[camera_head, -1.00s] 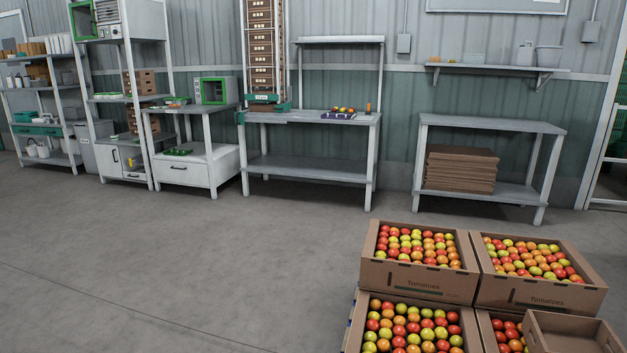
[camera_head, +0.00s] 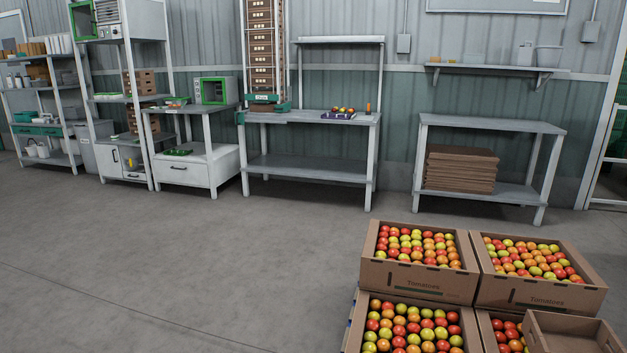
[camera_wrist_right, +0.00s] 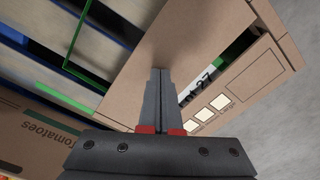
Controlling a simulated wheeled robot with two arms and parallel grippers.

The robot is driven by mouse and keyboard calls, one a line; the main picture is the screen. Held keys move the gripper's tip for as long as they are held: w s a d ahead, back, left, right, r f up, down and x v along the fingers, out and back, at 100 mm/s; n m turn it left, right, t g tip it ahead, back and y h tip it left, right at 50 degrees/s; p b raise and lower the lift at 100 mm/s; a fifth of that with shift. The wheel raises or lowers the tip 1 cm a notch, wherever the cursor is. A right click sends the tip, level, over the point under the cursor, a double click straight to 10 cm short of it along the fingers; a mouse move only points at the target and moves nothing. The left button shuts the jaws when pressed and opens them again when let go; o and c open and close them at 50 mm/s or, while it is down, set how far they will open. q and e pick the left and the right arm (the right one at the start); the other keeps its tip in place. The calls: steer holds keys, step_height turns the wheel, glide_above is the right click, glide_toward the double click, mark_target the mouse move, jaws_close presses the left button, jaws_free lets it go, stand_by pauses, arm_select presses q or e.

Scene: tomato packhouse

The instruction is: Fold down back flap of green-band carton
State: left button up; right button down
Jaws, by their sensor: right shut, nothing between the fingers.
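In the right wrist view my right gripper (camera_wrist_right: 160,73) is shut, with nothing between its fingers. Its fingertips lie over a plain brown cardboard panel (camera_wrist_right: 195,35), which looks like a carton flap; I cannot tell whether they touch it. Right of the panel is a cardboard side (camera_wrist_right: 245,80) with a dark number, pale squares and a green-and-black strip. I cannot tell for sure whether this is the green-band carton. In the head view neither gripper shows, and no raised flap is clear. My left gripper is in no view.
Tomato-filled cartons (camera_head: 415,282) are stacked at the lower right of the head view, with an empty open carton (camera_head: 570,330) at the edge. A steel bench (camera_head: 490,124) with flat cardboard (camera_head: 460,170) stands behind. The floor (camera_head: 180,270) at left is clear.

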step_height(320, 180, up, 7)
steer(key=p, duration=0.6)
stand_by(0.3)
